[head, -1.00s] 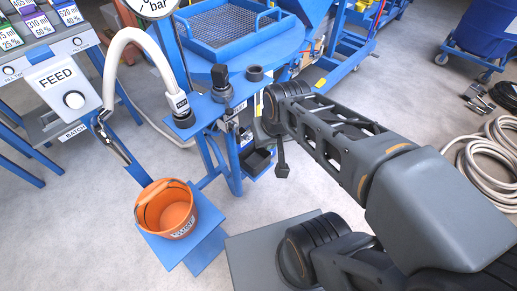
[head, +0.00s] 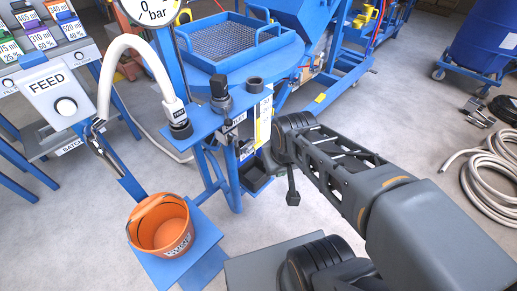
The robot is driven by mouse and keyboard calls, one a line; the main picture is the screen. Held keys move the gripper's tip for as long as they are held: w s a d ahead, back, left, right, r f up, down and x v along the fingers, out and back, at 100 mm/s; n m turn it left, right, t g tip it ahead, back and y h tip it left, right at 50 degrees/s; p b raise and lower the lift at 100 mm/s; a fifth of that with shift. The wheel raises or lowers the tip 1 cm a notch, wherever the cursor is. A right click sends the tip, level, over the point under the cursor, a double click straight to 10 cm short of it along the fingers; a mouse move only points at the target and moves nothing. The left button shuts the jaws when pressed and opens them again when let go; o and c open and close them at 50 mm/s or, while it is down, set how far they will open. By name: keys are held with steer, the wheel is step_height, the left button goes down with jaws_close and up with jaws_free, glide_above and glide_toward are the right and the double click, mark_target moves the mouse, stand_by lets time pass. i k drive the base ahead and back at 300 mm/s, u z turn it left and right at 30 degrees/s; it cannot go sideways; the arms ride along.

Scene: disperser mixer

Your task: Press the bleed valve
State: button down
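A blue stand (head: 205,128) at centre left carries a black upright fitting with a square top (head: 220,88) and a short black round socket (head: 254,85). A white hose (head: 150,50) ends in a dark collar on the same stand. I cannot tell for sure which fitting is the bleed valve; the small labels are unreadable. My arm reaches in from the right, its dark wrist (head: 292,130) just right of the stand. A dark stem with a block end, seemingly part of my gripper (head: 292,197), hangs below the wrist. The fingers are not clear, and contact with the stand cannot be told.
An orange bucket (head: 160,228) sits on a low blue platform left of my arm. A FEED button panel (head: 58,88) stands at the left. A pressure gauge (head: 150,8) is at the top. A coiled hose (head: 490,190) lies on the floor at right.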

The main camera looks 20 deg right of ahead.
mark_target(246, 150)
steer(key=u, duration=0.05)
steer(key=k, duration=0.85)
steer(key=u, duration=0.6)
steer(key=i, duration=0.5)
